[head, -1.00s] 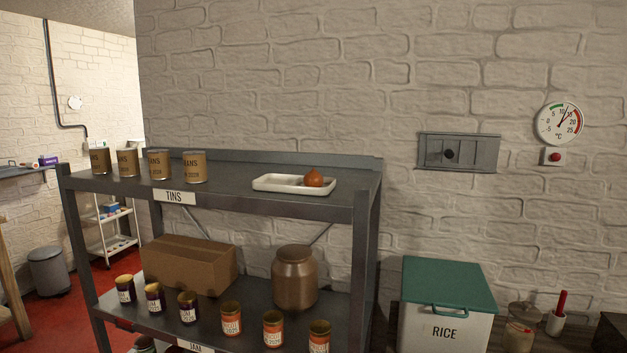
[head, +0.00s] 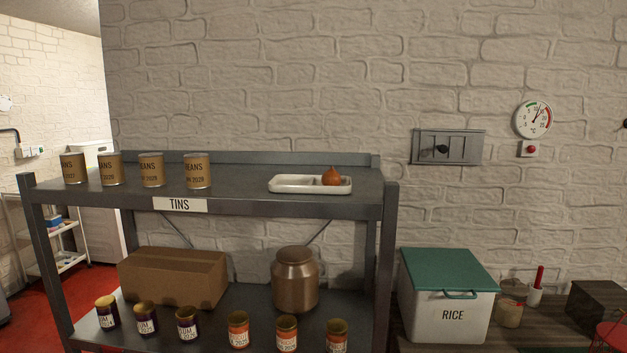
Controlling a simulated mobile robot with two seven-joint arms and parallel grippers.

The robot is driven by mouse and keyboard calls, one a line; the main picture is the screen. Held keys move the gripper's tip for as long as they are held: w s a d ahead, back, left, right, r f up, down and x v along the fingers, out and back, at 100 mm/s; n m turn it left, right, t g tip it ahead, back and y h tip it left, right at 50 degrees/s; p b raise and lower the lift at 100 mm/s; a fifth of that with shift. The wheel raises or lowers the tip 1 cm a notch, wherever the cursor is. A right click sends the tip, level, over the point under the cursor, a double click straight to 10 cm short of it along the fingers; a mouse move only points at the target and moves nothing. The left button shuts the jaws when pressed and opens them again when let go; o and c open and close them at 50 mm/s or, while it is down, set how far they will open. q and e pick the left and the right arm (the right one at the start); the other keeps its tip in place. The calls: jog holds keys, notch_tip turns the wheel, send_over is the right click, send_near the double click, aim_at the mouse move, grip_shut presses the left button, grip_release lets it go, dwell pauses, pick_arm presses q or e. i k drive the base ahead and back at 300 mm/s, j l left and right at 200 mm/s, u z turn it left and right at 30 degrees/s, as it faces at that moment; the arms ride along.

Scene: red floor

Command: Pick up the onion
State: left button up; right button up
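The onion (head: 331,176) is round and orange-brown with a small pointed top. It sits at the right end of a shallow white tray (head: 290,185). The tray stands on the top shelf of a dark metal rack, near the right end. Neither of my grippers shows in the head view.
Several bean tins (head: 197,171) stand on the left of the top shelf (head: 240,186), with clear shelf between them and the tray. The lower shelf holds a cardboard box (head: 175,278), a brown pot (head: 295,281) and several jars (head: 238,329). A rice bin (head: 447,315) stands to the right.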

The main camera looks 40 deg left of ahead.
aim_at(331, 178)
jog(key=k+j, duration=0.2)
jog(key=j, duration=0.15)
jog(key=k+j, duration=0.15)
jog(key=j, duration=0.15)
jog(key=k+j, duration=0.2)
jog(key=j, duration=0.15)
